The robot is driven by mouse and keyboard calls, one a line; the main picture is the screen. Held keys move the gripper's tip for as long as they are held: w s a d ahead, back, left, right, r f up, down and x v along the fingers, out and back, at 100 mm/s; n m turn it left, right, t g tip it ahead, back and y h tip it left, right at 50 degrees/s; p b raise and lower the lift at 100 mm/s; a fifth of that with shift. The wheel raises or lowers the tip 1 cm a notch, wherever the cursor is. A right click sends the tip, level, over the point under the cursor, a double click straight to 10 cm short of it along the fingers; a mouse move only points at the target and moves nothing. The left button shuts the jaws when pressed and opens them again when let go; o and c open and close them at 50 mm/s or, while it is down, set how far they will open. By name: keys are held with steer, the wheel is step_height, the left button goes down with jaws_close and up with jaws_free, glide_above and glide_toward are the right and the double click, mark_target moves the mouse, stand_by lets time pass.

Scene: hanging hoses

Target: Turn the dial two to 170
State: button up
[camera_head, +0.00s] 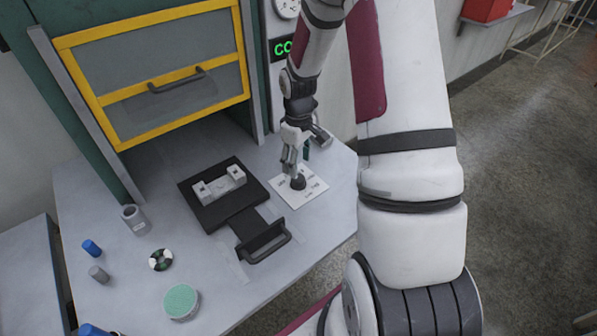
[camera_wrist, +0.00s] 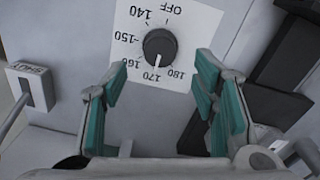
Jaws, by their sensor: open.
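The dial (camera_wrist: 160,45) is a round black knob on a white plate (camera_wrist: 206,20) marked OFF, 140, 150, 160, 170 and 180. In the wrist view its white mark points down, close to the 170 and between that and 180. In the head view the dial (camera_head: 298,182) sits on the grey table under my gripper (camera_head: 292,167). My gripper (camera_wrist: 162,72) is open, with its green-padded fingers on either side of the lower part of the plate. The fingers look apart from the knob.
A black fixture with a pale block (camera_head: 219,186) and a black handle (camera_head: 264,242) lies left of the dial plate. A yellow-framed cabinet door (camera_head: 160,75) stands behind. Small cylinders, a ring and a green-topped disc (camera_head: 181,301) are at the front left.

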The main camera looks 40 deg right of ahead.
mark_target(298, 178)
step_height(298, 178, up, 6)
steer(key=shift+f, duration=0.15)
stand_by(0.6)
